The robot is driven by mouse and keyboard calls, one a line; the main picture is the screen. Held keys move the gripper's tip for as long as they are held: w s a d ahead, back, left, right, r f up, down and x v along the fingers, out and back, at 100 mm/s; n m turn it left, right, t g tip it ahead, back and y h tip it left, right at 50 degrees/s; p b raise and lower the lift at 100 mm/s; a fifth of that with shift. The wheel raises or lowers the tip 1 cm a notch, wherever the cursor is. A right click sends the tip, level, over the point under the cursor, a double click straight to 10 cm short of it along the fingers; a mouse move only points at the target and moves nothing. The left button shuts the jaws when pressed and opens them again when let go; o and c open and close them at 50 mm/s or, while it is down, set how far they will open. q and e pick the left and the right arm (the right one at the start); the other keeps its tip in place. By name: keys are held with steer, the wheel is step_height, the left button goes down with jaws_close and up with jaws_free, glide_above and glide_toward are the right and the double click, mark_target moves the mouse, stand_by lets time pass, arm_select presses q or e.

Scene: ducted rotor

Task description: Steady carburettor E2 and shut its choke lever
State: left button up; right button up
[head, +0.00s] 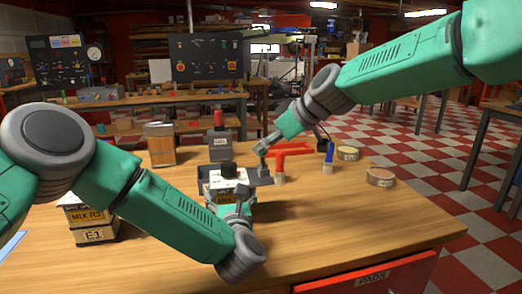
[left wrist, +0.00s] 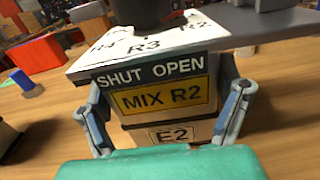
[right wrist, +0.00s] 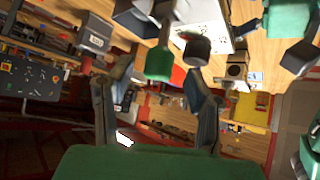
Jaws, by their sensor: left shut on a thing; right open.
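Carburettor E2 (left wrist: 172,135) stands on the bench and fills the middle of the left wrist view, with a "SHUT OPEN" strip, a yellow "MIX R2" label and a white marked top. A black round part (head: 228,169) rises from its top. My left gripper (left wrist: 165,115) is shut on its body, one finger on each side. My right gripper (head: 263,158) is open, just above and right of the carburettor, apart from it.
Carburettor E1 (head: 95,235), labelled "MIX R3", stands at left behind my left arm. The front right bench is clear.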

steer(key=v, duration=0.8)
steer(key=shift+s+d+r, duration=0.15)
steer(key=shift+s+d, duration=0.05)
steer(key=shift+d, duration=0.1)
arm_select(q)
steer(key=o, duration=1.3)
steer(key=shift+c, duration=0.2)
steer(key=shift+s, duration=0.15)
